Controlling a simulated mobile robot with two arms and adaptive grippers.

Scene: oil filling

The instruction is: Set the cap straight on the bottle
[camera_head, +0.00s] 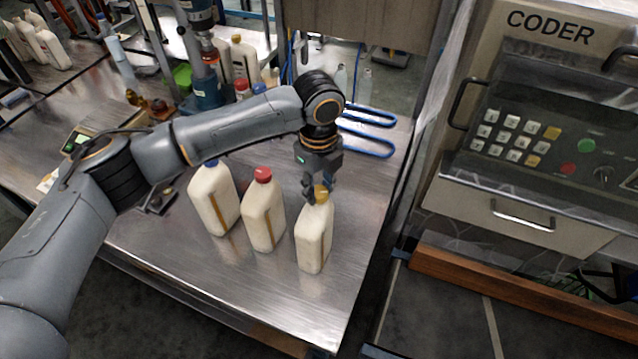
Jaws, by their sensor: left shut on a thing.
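A white bottle (314,238) stands upright on the metal table, the rightmost of a row of three. A yellow cap (321,194) is at its mouth, partly hidden by my gripper. My left gripper (317,194) comes down from above and is shut on the yellow cap. From this view I cannot tell whether the cap sits level on the neck or is slightly tilted. My right gripper is not in view.
A bottle with a red cap (263,215) and one with a blue cap (214,200) stand just left. The coder machine (540,130) is at the right, beyond the metal table's (300,310) edge. The front table area is clear.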

